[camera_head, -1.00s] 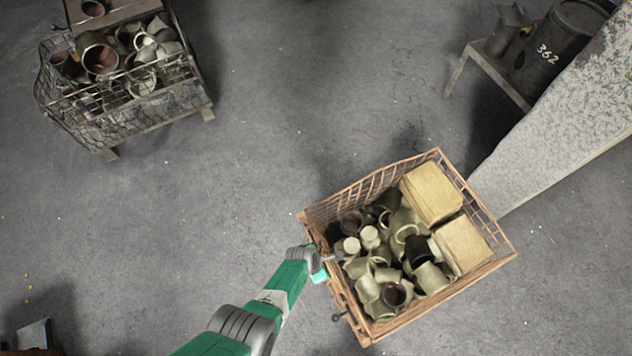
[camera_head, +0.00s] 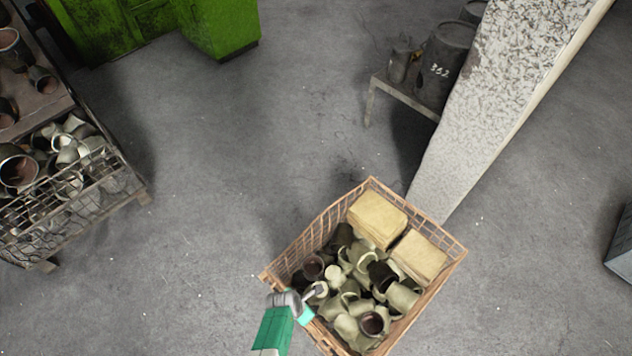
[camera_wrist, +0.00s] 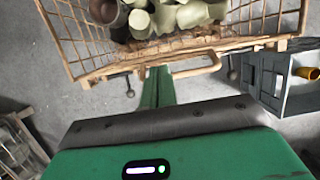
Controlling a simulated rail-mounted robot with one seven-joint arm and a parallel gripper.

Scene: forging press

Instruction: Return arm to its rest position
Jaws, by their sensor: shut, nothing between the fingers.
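My green and grey arm enters from the bottom of the head view. My gripper (camera_head: 313,292) is small there, at the left rim of a wire crate (camera_head: 452,262), and it is shut and empty. Whether it touches the rim or hangs above it I cannot tell. The crate holds several grey-green pipe fittings (camera_head: 348,325) and two tan boxes (camera_head: 378,217). In the wrist view, a green and dark part of my own body fills the lower half, with the crate (camera_wrist: 90,72) beyond it. The fingers are not clear in that view.
A second wire bin (camera_head: 100,200) full of fittings stands at the left. A green cabinet (camera_head: 215,30) is at the top, and a pale pillar (camera_head: 490,110) stands beside a bench with a dark drum (camera_head: 445,75). A grey bin (camera_wrist: 285,85) shows in the wrist view. Open floor lies between.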

